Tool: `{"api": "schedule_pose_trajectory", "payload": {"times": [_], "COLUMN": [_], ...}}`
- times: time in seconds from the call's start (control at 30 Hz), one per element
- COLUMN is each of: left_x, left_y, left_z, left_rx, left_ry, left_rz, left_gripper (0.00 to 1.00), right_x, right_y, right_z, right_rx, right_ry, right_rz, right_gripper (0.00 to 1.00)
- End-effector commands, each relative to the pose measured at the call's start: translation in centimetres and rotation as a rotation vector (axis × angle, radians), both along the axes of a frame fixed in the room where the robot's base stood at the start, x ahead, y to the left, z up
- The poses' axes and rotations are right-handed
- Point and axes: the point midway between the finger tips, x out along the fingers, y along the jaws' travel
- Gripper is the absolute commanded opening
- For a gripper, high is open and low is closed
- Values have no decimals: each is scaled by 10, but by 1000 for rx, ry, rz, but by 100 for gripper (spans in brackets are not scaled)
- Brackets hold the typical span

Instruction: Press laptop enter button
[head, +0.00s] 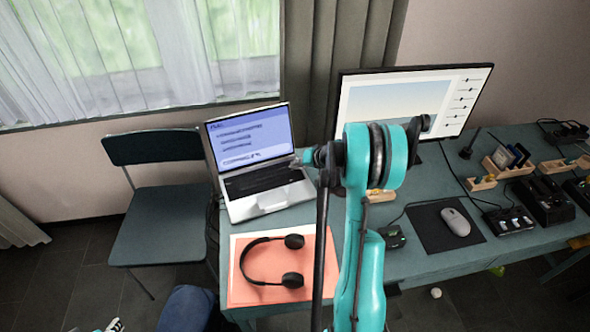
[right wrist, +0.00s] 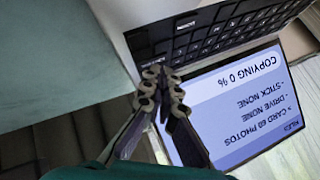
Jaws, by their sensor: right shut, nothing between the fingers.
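The laptop (head: 262,205) stands open on the left end of the table, its screen (head: 250,137) lit with lines of text. In the right wrist view the screen (right wrist: 240,108) is upside down and reads "COPYING 0 %", with lines for a card, a drive and a stick. My right gripper (head: 297,163) is shut and empty at the laptop's right side. In the right wrist view its fingertips (right wrist: 160,82) overlap the keyboard's edge near the screen; contact cannot be told.
Headphones (head: 270,262) lie on an orange mat (head: 305,262) in front of the laptop. A monitor (head: 395,100) stands behind my right arm. A mouse (head: 456,222) on a dark pad (head: 425,229) and several small devices are to the right. A chair (head: 165,222) stands left.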

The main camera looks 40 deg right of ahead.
Motion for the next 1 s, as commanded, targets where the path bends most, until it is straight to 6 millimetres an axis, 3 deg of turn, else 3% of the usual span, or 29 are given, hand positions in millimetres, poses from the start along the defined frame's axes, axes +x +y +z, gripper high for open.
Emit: {"api": "schedule_pose_trajectory", "payload": {"times": [0.17, 0.57, 1.0], "left_x": [0, 0, 0], "left_y": [0, 0, 0], "left_z": [6, 8, 35], "left_rx": [0, 0, 0], "left_ry": [0, 0, 0], "left_rz": [0, 0, 0], "left_gripper": [40, 40, 40], "right_x": [0, 0, 0], "right_y": [0, 0, 0], "right_z": [10, 13, 55], "right_rx": [0, 0, 0], "right_ry": [0, 0, 0], "right_rz": [0, 0, 0], "right_gripper": [0, 0, 0]}}
